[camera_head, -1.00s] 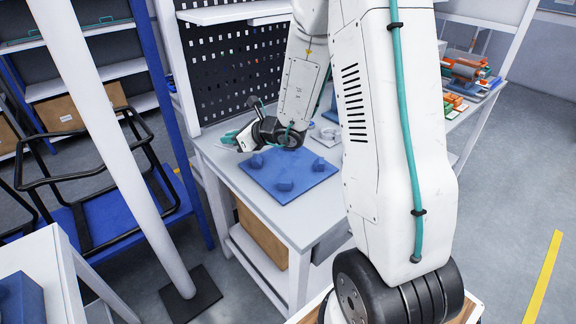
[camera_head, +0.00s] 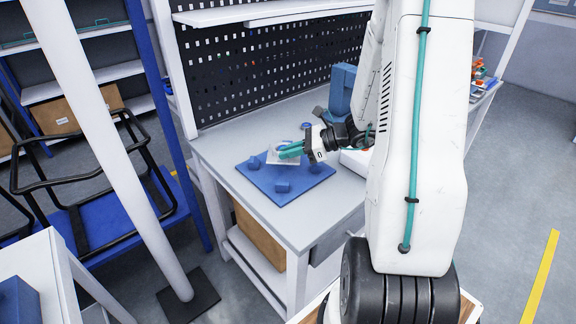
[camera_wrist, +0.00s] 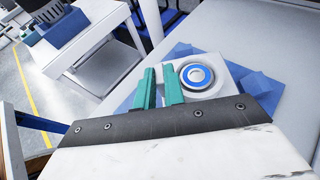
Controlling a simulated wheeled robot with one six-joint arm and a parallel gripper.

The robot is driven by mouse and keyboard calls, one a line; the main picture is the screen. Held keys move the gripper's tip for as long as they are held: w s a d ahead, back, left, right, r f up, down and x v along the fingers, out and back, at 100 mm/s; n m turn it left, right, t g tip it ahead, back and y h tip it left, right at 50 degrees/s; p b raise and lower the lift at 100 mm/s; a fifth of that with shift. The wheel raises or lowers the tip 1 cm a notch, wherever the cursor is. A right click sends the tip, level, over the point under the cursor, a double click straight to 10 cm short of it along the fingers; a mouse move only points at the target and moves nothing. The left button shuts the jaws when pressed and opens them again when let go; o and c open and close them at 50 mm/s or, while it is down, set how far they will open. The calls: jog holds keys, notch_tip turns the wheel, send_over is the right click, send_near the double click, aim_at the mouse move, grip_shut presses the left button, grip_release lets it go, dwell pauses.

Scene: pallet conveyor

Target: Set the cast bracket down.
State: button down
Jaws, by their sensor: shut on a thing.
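The cast bracket appears as a pale grey plate with a blue-ringed round boss in the wrist view (camera_wrist: 219,72). In the head view it is a small pale shape (camera_head: 277,157) beside the teal fingertips. My gripper (camera_head: 292,150) is shut on it, with two teal fingers that also show in the wrist view (camera_wrist: 160,88). The bracket is over the far part of a blue board (camera_head: 270,197) with raised blue blocks (camera_head: 283,187). I cannot tell whether it touches the board.
The board lies on a grey workbench (camera_head: 233,142) with a black perforated panel (camera_head: 270,65) behind it. A blue upright object (camera_head: 341,90) stands at the back right of the bench. A white post (camera_head: 110,150) and a black-framed cart (camera_head: 85,215) are at left.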

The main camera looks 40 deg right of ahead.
aim_at(296, 162)
jog(key=shift+f, duration=2.35)
jog(key=shift+f, duration=0.2)
jog(key=c, duration=1.5)
grip_release()
jog(key=shift+r, duration=0.15)
